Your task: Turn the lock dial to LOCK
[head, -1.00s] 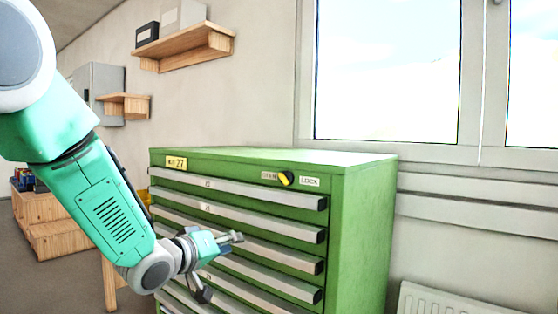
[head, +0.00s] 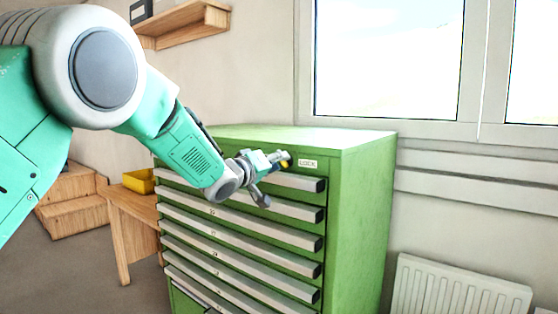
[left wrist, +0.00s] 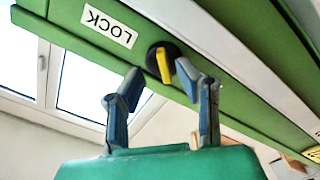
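The lock dial (left wrist: 160,62) is a black round knob with a yellow bar, on the top front strip of the green cabinet (head: 360,200). In the head view only a bit of its yellow bar (head: 285,163) shows behind my gripper. The LOCK label (head: 307,164) is to the right of the dial; it appears upside down in the left wrist view (left wrist: 108,27). My left gripper (head: 280,157) is at the dial. In the left wrist view its two fingers (left wrist: 158,75) are apart, with the dial beyond and between the tips; contact cannot be told. My right gripper is not in view.
Silver drawer handles (head: 250,224) project from the cabinet front below the dial. A wooden table (head: 128,215) with a yellow bin (head: 140,181) stands to the left. A wall shelf (head: 185,22) is above, and a radiator (head: 460,290) is at right.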

